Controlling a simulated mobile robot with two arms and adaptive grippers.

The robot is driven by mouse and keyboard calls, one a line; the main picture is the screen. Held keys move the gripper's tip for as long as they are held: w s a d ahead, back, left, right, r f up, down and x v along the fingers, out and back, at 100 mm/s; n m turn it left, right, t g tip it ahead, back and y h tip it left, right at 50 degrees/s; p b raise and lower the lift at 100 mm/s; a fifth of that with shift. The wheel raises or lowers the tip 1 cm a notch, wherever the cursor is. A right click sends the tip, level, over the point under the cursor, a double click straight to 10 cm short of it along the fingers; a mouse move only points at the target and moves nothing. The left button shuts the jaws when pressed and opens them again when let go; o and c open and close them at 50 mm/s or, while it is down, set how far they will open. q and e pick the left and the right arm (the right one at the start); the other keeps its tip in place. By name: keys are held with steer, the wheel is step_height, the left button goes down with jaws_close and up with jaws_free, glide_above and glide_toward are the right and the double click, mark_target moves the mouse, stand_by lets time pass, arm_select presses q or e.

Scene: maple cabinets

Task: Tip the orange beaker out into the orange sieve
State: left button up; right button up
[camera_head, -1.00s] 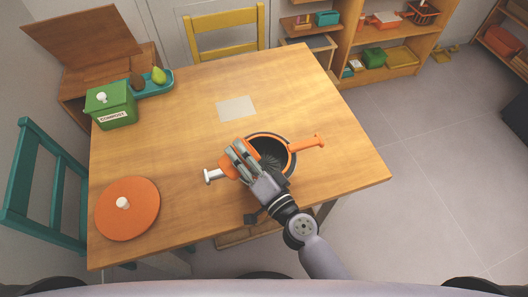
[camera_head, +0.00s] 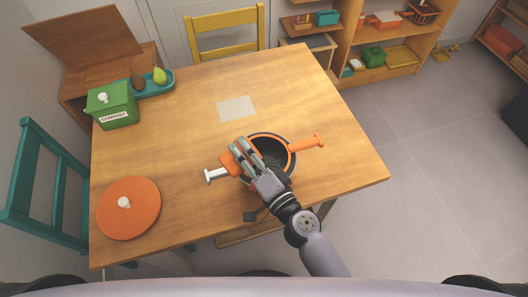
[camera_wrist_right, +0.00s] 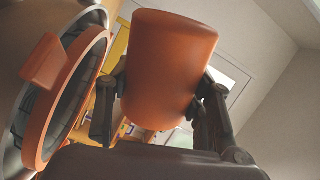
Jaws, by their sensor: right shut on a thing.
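The orange beaker (camera_wrist_right: 170,65) is between the fingers of my right gripper (camera_wrist_right: 160,110) in the right wrist view. In the head view my right gripper (camera_head: 247,157) is shut on it, and the beaker (camera_head: 229,164) shows only in part behind the fingers, tilted. The orange sieve (camera_head: 291,161), with an orange handle (camera_head: 308,143) to the right, has a dark bowl; the gripper and beaker are over its left side. In the wrist view the sieve's orange rim (camera_wrist_right: 62,110) is at the left. The beaker's mouth and contents are hidden. My left gripper is out of view.
The sieve is at the wooden table's (camera_head: 180,140) near right. A pale handle (camera_head: 213,175) sticks out left of it. An orange round lid (camera_head: 128,208) lies near left. A green compost box (camera_head: 112,106) and teal tray (camera_head: 158,88) stand far left. A pale sheet (camera_head: 236,108) lies beyond the sieve.

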steer(key=shift+w+d+r+m+p, duration=0.3)
steer(key=shift+d+m, duration=0.2)
steer(key=shift+m, duration=0.2)
steer(key=shift+w+d+r+m+p, duration=0.2)
steer(key=shift+d+m+p, duration=0.05)
steer(key=shift+m, duration=0.7)
steer(key=shift+w+d+r+m+p, duration=0.15)
steer(key=shift+d+m+p, duration=0.1)
steer(key=shift+m, duration=0.65)
steer(key=shift+w+d+r+m+p, duration=0.2)
steer(key=shift+m+p, duration=0.05)
steer(key=shift+m, duration=0.7)
stand_by(1.8)
